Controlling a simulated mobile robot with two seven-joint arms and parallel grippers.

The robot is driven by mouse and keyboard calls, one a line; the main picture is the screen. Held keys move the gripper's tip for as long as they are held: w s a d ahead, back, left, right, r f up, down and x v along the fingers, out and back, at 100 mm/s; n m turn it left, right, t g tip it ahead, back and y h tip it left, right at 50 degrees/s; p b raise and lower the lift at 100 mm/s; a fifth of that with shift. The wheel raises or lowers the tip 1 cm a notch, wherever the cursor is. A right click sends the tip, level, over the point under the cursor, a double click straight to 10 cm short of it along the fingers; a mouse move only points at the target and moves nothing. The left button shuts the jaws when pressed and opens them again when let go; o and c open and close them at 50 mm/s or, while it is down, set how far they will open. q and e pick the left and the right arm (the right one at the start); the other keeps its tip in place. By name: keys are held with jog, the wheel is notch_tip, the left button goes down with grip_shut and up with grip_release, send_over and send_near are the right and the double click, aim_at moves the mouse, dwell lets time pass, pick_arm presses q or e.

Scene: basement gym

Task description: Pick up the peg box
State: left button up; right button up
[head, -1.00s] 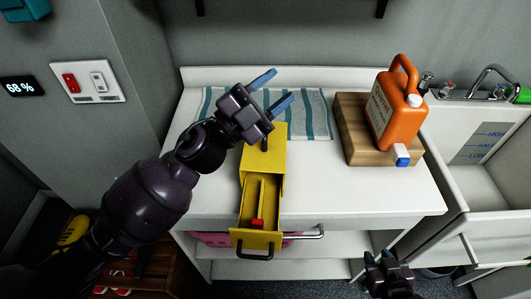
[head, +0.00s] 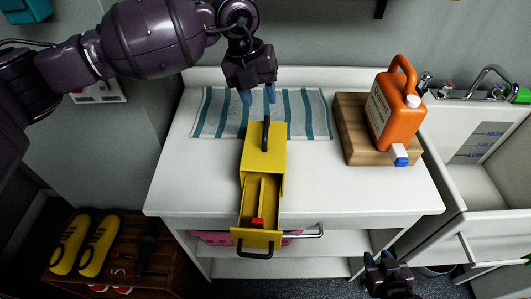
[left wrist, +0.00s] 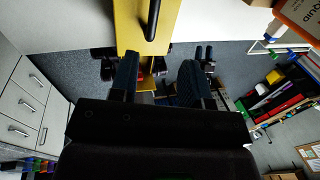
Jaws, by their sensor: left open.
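The peg box is a yellow box (head: 262,158) on the white worktop, with a black handle (head: 265,134) on its top. Its drawer (head: 258,205) is pulled out over the front edge and holds a small red piece (head: 257,224). My left gripper (head: 258,97) is open and empty, fingers pointing down, behind and above the handle. In the left wrist view the fingers (left wrist: 160,78) stand apart, with the yellow box (left wrist: 132,28) and its handle (left wrist: 153,18) at the top. My right gripper (head: 378,258) is low at the front; its jaw gap is unclear.
A striped towel (head: 215,112) lies behind the box. An orange jug (head: 397,115) stands on a wooden board (head: 352,130) to the right, beside a sink (head: 500,180). Yellow shoes (head: 85,245) sit on a rack at lower left. The worktop left of the box is clear.

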aim_at(265, 126)
pick_arm(q)
jog(key=x, duration=0.6)
jog(key=shift+w+a+f, duration=0.15)
jog(key=shift+w+a, duration=0.15)
jog(key=shift+a, duration=0.05)
jog(key=x, duration=0.2)
jog(key=p+x, duration=0.1)
jog(key=x, duration=0.1)
jog(key=shift+w+a+f, duration=0.1)
jog(key=shift+w, duration=0.1)
jog(key=shift+f, duration=0.1)
jog(key=c, duration=0.7)
grip_shut()
pick_arm(e)
jog(key=shift+w+r, duration=0.5)
jog(key=shift+r, duration=0.35)
